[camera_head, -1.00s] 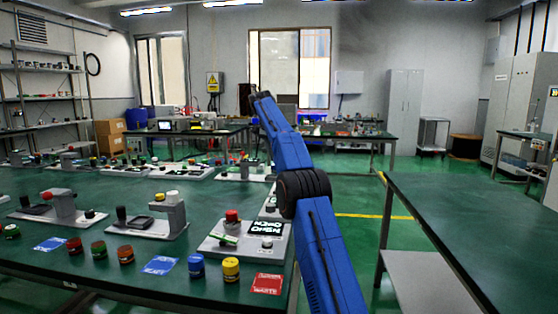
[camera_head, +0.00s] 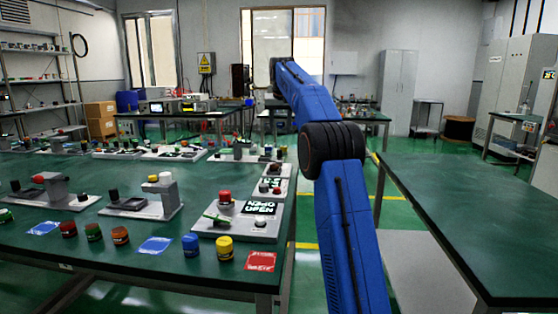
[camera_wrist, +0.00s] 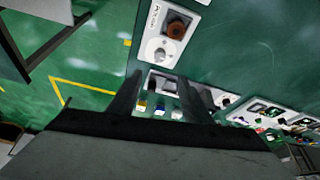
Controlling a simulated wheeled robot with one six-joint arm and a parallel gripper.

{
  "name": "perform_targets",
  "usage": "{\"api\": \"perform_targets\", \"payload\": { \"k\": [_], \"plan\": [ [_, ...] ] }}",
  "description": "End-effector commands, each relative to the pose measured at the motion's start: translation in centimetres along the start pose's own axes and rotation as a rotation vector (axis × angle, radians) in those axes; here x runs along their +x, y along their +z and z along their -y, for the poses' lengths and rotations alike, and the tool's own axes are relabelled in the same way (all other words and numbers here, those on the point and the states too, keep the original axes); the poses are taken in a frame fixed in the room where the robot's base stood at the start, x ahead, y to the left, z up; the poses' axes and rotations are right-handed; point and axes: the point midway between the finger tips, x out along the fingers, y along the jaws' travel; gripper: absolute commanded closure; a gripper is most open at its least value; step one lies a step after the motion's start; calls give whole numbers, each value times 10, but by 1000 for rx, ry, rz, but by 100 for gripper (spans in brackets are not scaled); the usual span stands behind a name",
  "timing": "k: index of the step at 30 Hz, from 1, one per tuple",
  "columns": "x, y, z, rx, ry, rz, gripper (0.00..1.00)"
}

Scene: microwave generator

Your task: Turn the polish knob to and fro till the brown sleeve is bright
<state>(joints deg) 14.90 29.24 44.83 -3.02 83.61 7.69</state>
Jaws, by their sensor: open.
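In the wrist view, my gripper (camera_wrist: 162,88) is open, with two dark fingers spread and nothing between them. Beyond the fingertips, on the green bench, is a white panel (camera_wrist: 151,33) with lettering along one edge. A brown sleeve (camera_wrist: 176,30) stands in a dark round fitting at one end of it. A pale round dial with a small dark centre (camera_wrist: 160,53), likely the polish knob, sits at the other end, nearer the fingers. The gripper is apart from both. In the head view my arm hides the gripper, and the sleeve cannot be made out with certainty.
The green bench (camera_head: 80,236) carries several white-based devices. Another, bare bench (camera_head: 470,220) stands to the right, with a floor gap between.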

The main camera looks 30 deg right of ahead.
Motion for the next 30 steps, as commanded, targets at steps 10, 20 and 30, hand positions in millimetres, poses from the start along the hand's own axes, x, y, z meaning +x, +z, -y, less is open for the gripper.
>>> {"api": "perform_targets", "payload": {
  "k": [10,20,30],
  "plan": [
    [45,0,0,-2,0,2,55],
    [104,0,0,-1,1,3,55],
    [156,0,0,-1,1,2,55]
  ]
}}
